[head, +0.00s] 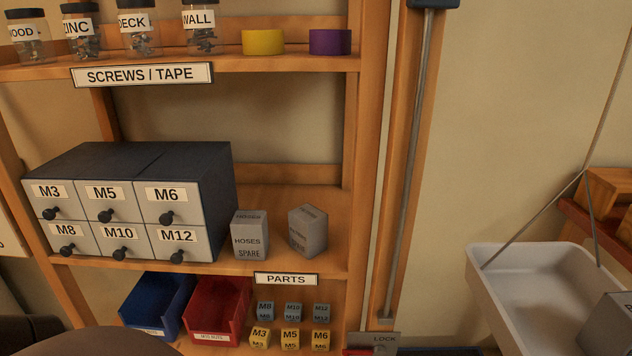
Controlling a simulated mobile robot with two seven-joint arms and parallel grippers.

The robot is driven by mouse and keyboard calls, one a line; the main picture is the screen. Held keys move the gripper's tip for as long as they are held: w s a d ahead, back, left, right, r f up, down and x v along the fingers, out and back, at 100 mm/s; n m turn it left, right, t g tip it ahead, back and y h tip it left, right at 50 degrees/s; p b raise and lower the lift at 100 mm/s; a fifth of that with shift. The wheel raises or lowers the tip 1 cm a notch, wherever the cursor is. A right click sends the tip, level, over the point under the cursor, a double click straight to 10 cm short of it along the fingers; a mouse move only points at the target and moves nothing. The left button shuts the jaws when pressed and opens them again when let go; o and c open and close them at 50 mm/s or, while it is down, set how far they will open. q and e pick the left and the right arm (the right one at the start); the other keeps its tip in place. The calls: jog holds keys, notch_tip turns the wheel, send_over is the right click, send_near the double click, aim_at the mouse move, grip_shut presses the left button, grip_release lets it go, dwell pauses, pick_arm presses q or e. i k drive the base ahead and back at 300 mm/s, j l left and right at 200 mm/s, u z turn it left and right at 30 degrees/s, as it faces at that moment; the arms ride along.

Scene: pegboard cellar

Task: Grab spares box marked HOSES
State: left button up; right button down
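The grey box marked HOSES SPARE (249,236) stands upright on the middle shelf, just right of the drawer cabinet. A second grey box (308,231) stands to its right, turned at an angle, and its label is too small to read. There is a clear gap between the two boxes. Neither of my grippers shows in the head view.
A drawer cabinet (128,204) marked M3 to M12 fills the shelf's left side. Jars and tape rolls stand on the shelf above. Blue (157,303) and red (217,309) bins and small labelled blocks sit below. A white tray (520,290) hangs at right.

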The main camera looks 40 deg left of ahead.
aim_at(249, 228)
jog(key=k+j+u, duration=0.15)
jog(key=u, duration=0.85)
jog(key=l+u, duration=0.15)
jog(key=u, duration=0.2)
jog(key=i+l+u, duration=0.1)
jog(key=u, duration=0.25)
